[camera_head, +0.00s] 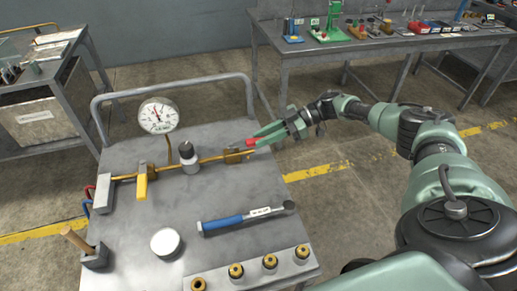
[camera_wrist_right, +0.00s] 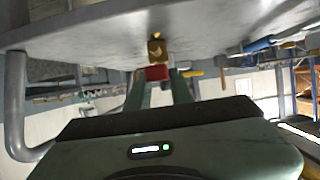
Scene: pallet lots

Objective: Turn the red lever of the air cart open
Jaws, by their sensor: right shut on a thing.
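The air cart (camera_head: 212,261) is a grey-topped cart with a brass pipe line and a round pressure gauge (camera_head: 158,116) along its back part. The red lever (camera_head: 250,143) sits at the right end of the pipe line, by a brass valve body (camera_head: 233,156). My right gripper (camera_head: 256,141) reaches in from the right and is shut on the red lever. In the right wrist view the red lever (camera_wrist_right: 157,73) is between the fingertips, with the brass valve (camera_wrist_right: 156,48) just beyond it. My left gripper is not in view.
A yellow lever (camera_head: 142,184), a blue-handled torque wrench (camera_head: 245,218), a white round lid (camera_head: 165,243) and several brass fittings (camera_head: 236,270) are on the cart. A grey rail (camera_head: 170,84) runs along its back edge. A workbench (camera_head: 380,45) stands behind.

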